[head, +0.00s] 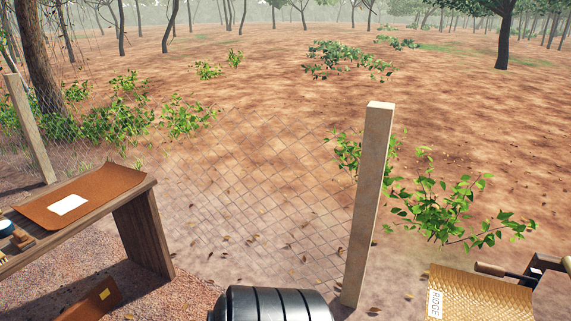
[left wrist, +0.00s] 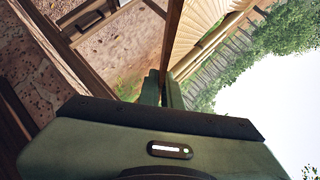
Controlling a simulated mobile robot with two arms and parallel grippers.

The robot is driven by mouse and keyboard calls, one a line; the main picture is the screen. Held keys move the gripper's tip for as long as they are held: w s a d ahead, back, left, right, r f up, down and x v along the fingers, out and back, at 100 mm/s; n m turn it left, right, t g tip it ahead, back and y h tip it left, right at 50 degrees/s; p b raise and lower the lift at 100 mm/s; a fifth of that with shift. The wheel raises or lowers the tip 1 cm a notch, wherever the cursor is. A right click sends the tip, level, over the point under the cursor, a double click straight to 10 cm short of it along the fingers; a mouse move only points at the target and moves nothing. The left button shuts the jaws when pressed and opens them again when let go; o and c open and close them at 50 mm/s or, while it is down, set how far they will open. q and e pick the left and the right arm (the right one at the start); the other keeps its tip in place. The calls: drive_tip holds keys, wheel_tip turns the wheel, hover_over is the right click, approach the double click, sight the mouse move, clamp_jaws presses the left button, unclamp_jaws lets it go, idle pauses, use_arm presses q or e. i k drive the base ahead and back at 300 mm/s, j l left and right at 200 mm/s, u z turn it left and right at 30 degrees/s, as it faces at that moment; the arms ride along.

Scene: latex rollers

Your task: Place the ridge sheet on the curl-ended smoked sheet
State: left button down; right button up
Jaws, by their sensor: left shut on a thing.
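The ridge sheet (head: 480,295) is golden and ribbed, with a white RIDGE label on its left side. It enters the head view at the bottom right and runs out of frame. The left wrist view shows a pale ribbed surface (left wrist: 203,22) beside a thin brown strip running to the fingers. My left gripper (left wrist: 162,90) is shut there, at the edge of what looks like the ridge sheet; the exact contact is hidden. A brown smoked sheet (head: 105,188) with upturned ends and a blank white label lies on the wooden bench at left. My right gripper is out of view.
The wooden bench (head: 150,232) stands at left. Another brown sheet (head: 85,306) with a yellow tag is low at left. A pale post (head: 375,190) and wire fence stand ahead. A black ribbed cylinder (head: 265,305) is at bottom centre. A wooden handle (head: 490,269) lies by the ridge sheet.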

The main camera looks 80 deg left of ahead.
sight(83, 194)
drive_tip(key=u, duration=0.45)
drive_tip(key=j+u, duration=0.15)
drive_tip(key=u, duration=0.7)
drive_tip(key=j+u, duration=0.1)
drive_tip(key=u, duration=0.35)
drive_tip(key=i+u, duration=0.1)
drive_tip(key=u, duration=0.35)
drive_tip(key=i+j+u, duration=0.25)
drive_tip(key=u, duration=0.25)
drive_tip(key=i+u, duration=0.75)
drive_tip(key=u, duration=0.2)
drive_tip(key=i+l+u, duration=0.1)
drive_tip(key=i+u, duration=0.2)
drive_tip(key=u, duration=0.2)
drive_tip(key=i+l+u, duration=0.2)
drive_tip(key=i+l, duration=1.1)
